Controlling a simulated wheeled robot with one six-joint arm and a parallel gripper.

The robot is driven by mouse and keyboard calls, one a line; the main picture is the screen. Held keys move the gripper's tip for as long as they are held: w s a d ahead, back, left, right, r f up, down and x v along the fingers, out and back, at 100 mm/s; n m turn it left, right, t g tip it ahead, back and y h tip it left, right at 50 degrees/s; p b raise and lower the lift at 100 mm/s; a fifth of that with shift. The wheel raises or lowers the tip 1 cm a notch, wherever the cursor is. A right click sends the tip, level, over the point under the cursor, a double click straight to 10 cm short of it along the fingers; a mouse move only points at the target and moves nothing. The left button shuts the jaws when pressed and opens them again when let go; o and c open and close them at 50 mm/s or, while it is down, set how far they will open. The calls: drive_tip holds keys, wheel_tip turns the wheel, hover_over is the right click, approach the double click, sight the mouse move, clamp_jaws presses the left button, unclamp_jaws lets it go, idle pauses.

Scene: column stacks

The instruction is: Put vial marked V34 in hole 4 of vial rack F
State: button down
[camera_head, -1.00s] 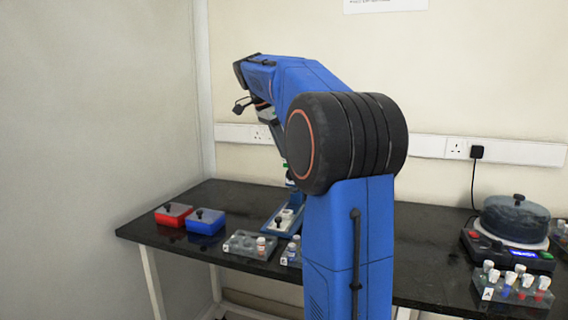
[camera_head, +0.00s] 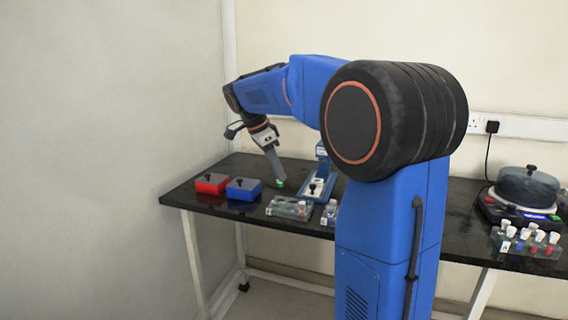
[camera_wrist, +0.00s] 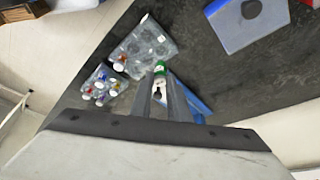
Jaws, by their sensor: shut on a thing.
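My gripper (camera_head: 279,183) points down over the back left of the black table. It is shut on a vial with a green cap (camera_wrist: 160,68), and the green also shows at the fingertips in the head view (camera_head: 280,184). The vial's mark cannot be read. A clear grey rack (camera_head: 289,208) stands at the table's front, apart from the gripper; it appears just beyond the fingertips in the wrist view (camera_wrist: 135,50). A smaller rack (camera_head: 329,214) holding several vials stands beside it, also in the wrist view (camera_wrist: 97,88). Their letters are not readable.
A red box (camera_head: 212,186) and a blue box (camera_head: 243,192) with black knobs stand at left. A blue stand (camera_head: 318,188) is right of the gripper. At right are a round-lidded machine (camera_head: 527,188) and a rack of several vials (camera_head: 515,246).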

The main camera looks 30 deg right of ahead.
sight(278, 187)
drive_tip(key=shift+f, duration=1.9)
drive_tip(key=shift+f, duration=1.05)
idle(0.8)
drive_tip(key=c, duration=1.3)
unclamp_jaws()
drive_tip(key=shift+r, duration=3.05)
